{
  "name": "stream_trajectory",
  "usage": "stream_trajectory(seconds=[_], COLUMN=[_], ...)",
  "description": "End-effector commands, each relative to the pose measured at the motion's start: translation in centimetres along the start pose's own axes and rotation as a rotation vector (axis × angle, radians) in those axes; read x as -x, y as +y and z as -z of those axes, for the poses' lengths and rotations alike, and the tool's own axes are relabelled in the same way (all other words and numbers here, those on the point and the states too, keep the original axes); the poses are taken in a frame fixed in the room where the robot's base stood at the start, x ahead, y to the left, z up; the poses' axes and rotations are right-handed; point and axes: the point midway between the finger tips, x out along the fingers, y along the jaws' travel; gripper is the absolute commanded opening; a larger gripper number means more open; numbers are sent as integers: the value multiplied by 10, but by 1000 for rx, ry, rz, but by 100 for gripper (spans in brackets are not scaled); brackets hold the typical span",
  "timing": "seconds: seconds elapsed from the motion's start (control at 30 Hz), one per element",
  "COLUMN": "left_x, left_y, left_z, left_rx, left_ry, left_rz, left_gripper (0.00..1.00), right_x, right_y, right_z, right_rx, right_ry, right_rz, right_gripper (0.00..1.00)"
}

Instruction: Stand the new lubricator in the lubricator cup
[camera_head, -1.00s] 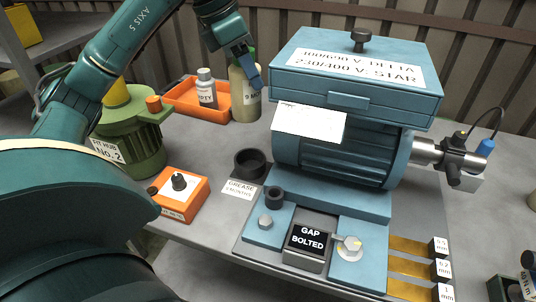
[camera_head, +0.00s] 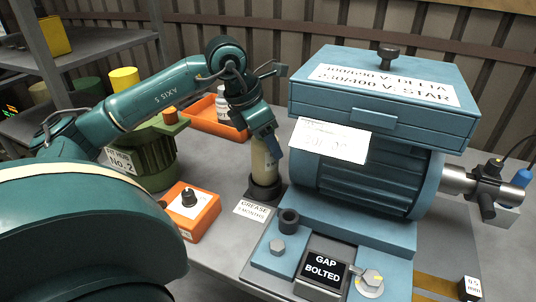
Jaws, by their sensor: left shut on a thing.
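A cream, bottle-shaped lubricator (camera_head: 262,166) stands upright with its lower end at the black lubricator cup (camera_head: 264,190), left of the blue motor. Its base is hidden by the cup's rim; I cannot tell whether it rests on the cup's floor. My left gripper (camera_head: 265,146) is shut on the lubricator's upper part from above, and the fingers hide its top. My right gripper is not in view.
The blue motor (camera_head: 358,180) stands close on the right, with a white tag hanging from its box. An orange tray (camera_head: 205,116) with a grey-capped bottle (camera_head: 222,106) is behind. An orange block (camera_head: 190,212) with a black knob and the grease label (camera_head: 251,210) are near the cup.

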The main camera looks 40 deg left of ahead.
Motion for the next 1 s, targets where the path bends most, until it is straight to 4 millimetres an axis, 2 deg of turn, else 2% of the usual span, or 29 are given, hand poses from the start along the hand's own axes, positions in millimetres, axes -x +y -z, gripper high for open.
stream_trajectory(seconds=[0.1,0.2,0.63,0.67,0.9,1.0], left_x=[-19,-29,-36,-36,-35,-35], left_y=[0,0,0,0,0,0], left_z=[9,12,15,15,15,15], left_rx=[0,0,-1,0,0,0], left_ry=[3,1,-1,2,2,2], left_rz=[1,0,-1,1,1,1], left_gripper=[0,0,0,55,75,75], right_x=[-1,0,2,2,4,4], right_y=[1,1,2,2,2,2], right_z=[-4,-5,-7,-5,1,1], right_rx=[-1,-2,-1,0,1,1], right_ry=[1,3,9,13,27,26], right_rz=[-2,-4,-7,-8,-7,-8], right_gripper=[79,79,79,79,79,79])
